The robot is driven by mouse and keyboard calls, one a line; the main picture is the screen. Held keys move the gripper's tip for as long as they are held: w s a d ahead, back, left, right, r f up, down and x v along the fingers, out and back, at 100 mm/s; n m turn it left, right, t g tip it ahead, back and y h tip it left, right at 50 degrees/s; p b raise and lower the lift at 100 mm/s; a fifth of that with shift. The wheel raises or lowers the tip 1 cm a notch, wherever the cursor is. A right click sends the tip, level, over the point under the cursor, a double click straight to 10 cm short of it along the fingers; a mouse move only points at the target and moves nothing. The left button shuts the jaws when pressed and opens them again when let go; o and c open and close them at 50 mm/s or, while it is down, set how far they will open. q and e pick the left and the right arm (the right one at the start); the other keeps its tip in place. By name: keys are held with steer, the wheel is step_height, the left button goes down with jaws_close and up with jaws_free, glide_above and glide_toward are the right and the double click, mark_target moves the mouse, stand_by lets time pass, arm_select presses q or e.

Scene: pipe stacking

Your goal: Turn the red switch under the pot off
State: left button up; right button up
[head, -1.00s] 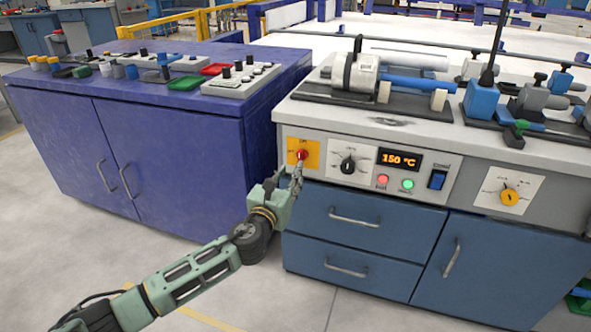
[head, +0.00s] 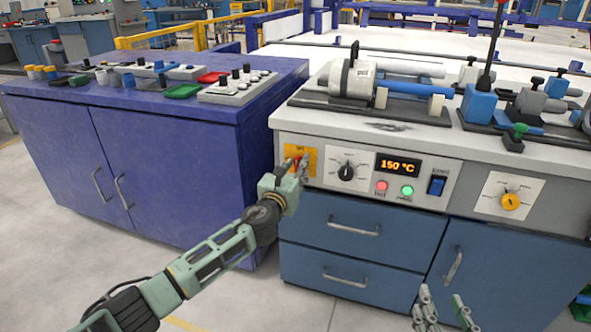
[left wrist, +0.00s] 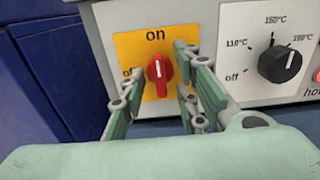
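The red switch (left wrist: 159,72) is a knob on a yellow plate (left wrist: 125,45) marked "on" at the top, with a partly hidden "off" label at the left. Its white mark points up toward "on". The pot (head: 356,82), a white cylinder with a label, lies on the bench above the panel. My left gripper (left wrist: 162,76) is open, with its fingers on both sides of the switch; I cannot tell whether they touch it. In the head view, my left gripper (head: 300,170) partly hides the switch. My right gripper (head: 446,310) is open and empty at the lower right.
A yellow knob (head: 510,201) is further right. Drawers (head: 355,228) lie below; a purple cabinet (head: 170,165) stands left.

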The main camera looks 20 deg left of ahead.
arm_select(q)
jaws_close()
stand_by(0.4)
steer(key=n, duration=0.3)
steer(key=shift+n+p, duration=0.4)
steer(key=n, duration=0.5)
steer(key=shift+r+n+p, duration=0.1)
steer(key=shift+n+p, duration=0.2)
steer(key=shift+p, duration=0.05)
steer(key=n, duration=0.4)
steer(key=shift+p, duration=0.3)
steer(key=shift+n+p, duration=0.4)
steer(key=shift+n, duration=2)
arm_select(e)
steer(key=s+d+f+g+h, duration=0.2)
steer(key=s+f+g, duration=0.5)
steer(key=f, duration=0.5)
steer(key=shift+s+d+g, duration=0.4)
steer(key=shift+s+d, duration=0.1)
steer(key=shift+d, duration=0.35)
